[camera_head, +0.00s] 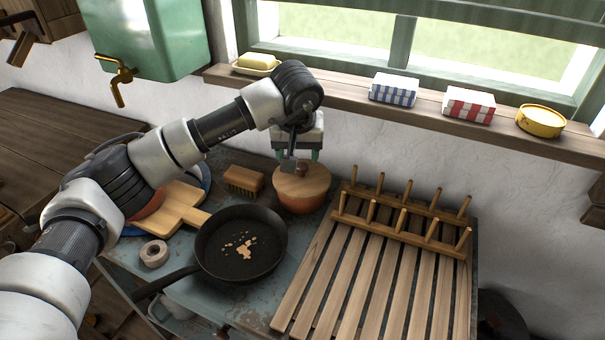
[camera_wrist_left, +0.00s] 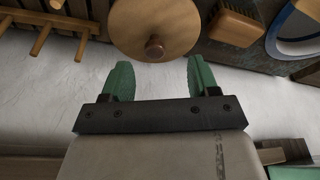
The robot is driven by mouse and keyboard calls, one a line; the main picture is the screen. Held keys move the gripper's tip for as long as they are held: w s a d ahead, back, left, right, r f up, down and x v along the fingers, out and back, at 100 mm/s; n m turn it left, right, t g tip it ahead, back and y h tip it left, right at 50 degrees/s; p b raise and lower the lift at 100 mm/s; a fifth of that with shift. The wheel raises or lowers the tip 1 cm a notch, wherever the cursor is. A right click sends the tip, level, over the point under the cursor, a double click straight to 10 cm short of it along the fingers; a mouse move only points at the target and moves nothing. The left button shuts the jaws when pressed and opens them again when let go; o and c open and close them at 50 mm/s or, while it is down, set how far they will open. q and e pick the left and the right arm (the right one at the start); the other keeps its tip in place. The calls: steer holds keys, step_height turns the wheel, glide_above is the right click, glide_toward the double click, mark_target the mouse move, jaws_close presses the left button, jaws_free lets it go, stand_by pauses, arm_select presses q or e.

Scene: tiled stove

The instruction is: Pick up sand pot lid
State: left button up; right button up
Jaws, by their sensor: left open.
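The sand pot (camera_head: 302,199) is a round orange-brown clay pot on the worn grey-blue counter, left of the wooden rack. Its lid (camera_head: 300,182) is a flat wooden disc with a small knob (camera_wrist_left: 155,49), and it sits on the pot. My left gripper (camera_head: 300,158) is open with green fingers, above the back of the lid. In the left wrist view the open gripper (camera_wrist_left: 159,78) is empty, and the lid (camera_wrist_left: 155,20) and its knob lie just beyond the fingertips, roughly centred between them. My right gripper is not in view.
A black frying pan (camera_head: 241,245) with crumbs stands left of the pot. A brush (camera_head: 243,180), a wooden board (camera_head: 170,210) and a tape roll (camera_head: 154,253) lie nearby. A slatted rack (camera_head: 375,285) with pegs fills the right. The windowsill (camera_head: 340,95) is above, behind the pot.

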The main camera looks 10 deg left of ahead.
mark_target(302, 165)
arm_select(q)
steer(key=shift+f, duration=0.4)
steer(key=shift+w+f, duration=0.25)
steer(key=f, duration=0.1)
steer(key=w+f, duration=0.2)
steer(key=f, duration=0.1)
steer(key=shift+w+d+p, duration=0.1)
steer(key=shift+d+p, duration=0.1)
steer(key=shift+p, duration=0.2)
steer(key=shift+w+f, duration=0.1)
steer(key=shift+f, duration=0.15)
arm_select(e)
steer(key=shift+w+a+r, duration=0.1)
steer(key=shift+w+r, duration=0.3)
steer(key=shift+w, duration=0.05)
arm_select(q)
steer(key=shift+c, duration=0.3)
steer(key=c, duration=0.9)
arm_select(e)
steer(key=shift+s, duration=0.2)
